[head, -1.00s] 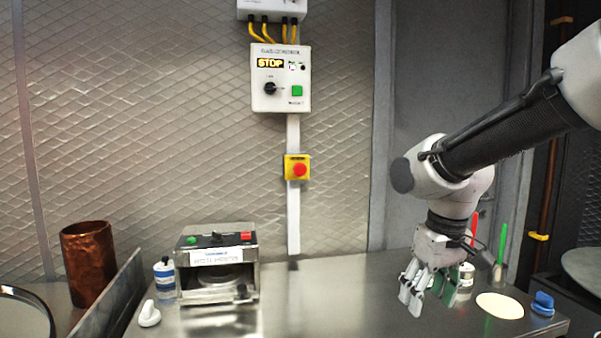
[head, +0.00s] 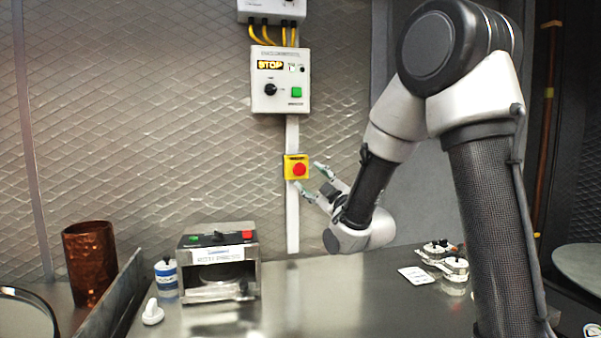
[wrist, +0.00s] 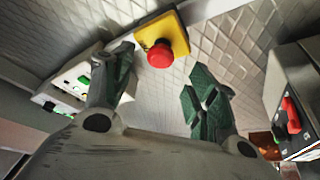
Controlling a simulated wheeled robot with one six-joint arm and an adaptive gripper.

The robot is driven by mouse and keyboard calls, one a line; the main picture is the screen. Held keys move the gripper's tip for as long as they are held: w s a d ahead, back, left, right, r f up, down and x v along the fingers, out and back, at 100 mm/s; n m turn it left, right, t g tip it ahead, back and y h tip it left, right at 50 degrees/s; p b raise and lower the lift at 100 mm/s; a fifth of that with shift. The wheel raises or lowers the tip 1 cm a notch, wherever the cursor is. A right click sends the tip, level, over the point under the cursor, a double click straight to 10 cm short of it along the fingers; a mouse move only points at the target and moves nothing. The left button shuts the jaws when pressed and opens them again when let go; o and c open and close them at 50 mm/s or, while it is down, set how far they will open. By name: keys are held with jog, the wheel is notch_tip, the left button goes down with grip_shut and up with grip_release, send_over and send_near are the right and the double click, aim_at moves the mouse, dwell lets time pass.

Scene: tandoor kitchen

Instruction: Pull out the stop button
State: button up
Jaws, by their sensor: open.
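The stop button is a red mushroom knob (head: 299,169) on a yellow plate (head: 289,161), fixed to a white vertical strip on the wall. In the wrist view the red knob (wrist: 160,55) and yellow plate (wrist: 175,32) show beyond my fingertips, near the top middle. My gripper (head: 309,180) is open and empty, just right of and below the button in the head view. In the wrist view its green-padded fingers (wrist: 158,92) stand well apart. The knob appears ahead of the gap, and no finger visibly touches it.
A control box (head: 281,80) with a lit STOP display hangs above the button. A roti press machine (head: 217,262), a blue-and-white bottle (head: 166,276) and a copper vessel (head: 90,262) stand at left. The counter's middle (head: 320,290) is clear.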

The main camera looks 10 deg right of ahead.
aim_at(302, 171)
jog(key=x, duration=0.7)
jog(key=shift+w+a, duration=0.1)
jog(key=shift+w, duration=0.15)
jog(key=shift+c, duration=0.2)
